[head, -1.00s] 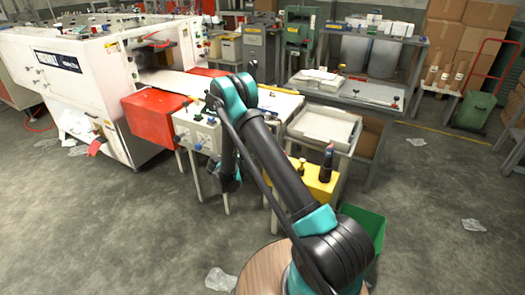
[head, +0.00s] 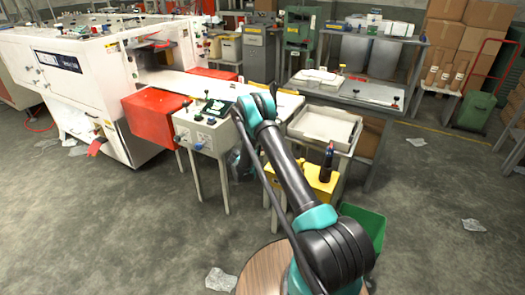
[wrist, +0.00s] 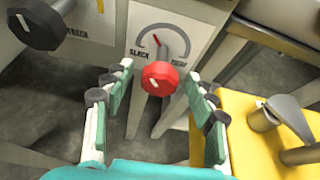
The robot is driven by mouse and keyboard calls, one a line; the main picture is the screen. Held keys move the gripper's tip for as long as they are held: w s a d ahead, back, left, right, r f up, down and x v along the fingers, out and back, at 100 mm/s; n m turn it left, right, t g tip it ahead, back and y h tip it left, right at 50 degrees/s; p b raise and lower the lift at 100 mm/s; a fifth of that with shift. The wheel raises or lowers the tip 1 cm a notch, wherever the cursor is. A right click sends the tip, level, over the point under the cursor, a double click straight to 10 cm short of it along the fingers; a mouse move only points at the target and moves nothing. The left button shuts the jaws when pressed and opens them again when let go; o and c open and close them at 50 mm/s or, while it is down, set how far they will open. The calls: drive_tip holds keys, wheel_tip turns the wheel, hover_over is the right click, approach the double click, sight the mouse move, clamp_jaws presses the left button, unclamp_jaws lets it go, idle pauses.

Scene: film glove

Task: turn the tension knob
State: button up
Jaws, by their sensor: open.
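In the wrist view a red faceted knob (wrist: 160,78) with a white mark sits on a pale panel (wrist: 140,15). Above it is a curved gauge (wrist: 160,40) with a red pointer near its middle. The left end is labelled SLACK; the right label is hard to read. My gripper (wrist: 158,74) is open, with its padded fingers to the left and right of the knob and no clear contact. In the head view the red knob and my fingers are hidden behind my arm.
A black knob (wrist: 42,22) is at upper left in the wrist view. A yellow box (wrist: 245,135) with a grey lever (wrist: 290,120) is close on the right. In the head view a control box (head: 205,128) stands beside a red bin (head: 155,117).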

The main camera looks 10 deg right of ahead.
drive_tip(key=shift+x, duration=0.8)
drive_tip(key=shift+c, duration=0.2)
drive_tip(key=c, duration=1.1)
drive_tip(key=m+t+y, duration=0.1)
drive_tip(key=m, duration=0.2)
drive_tip(key=shift+s+d+m+y, duration=0.1)
drive_tip(key=shift+m+y, duration=0.2)
drive_tip(key=shift+y, duration=0.1)
drive_tip(key=m+t+y, duration=0.1)
drive_tip(key=m+t, duration=0.1)
drive_tip(key=m, duration=0.1)
drive_tip(key=shift+m, duration=0.3)
drive_tip(key=shift+t+y, duration=0.3)
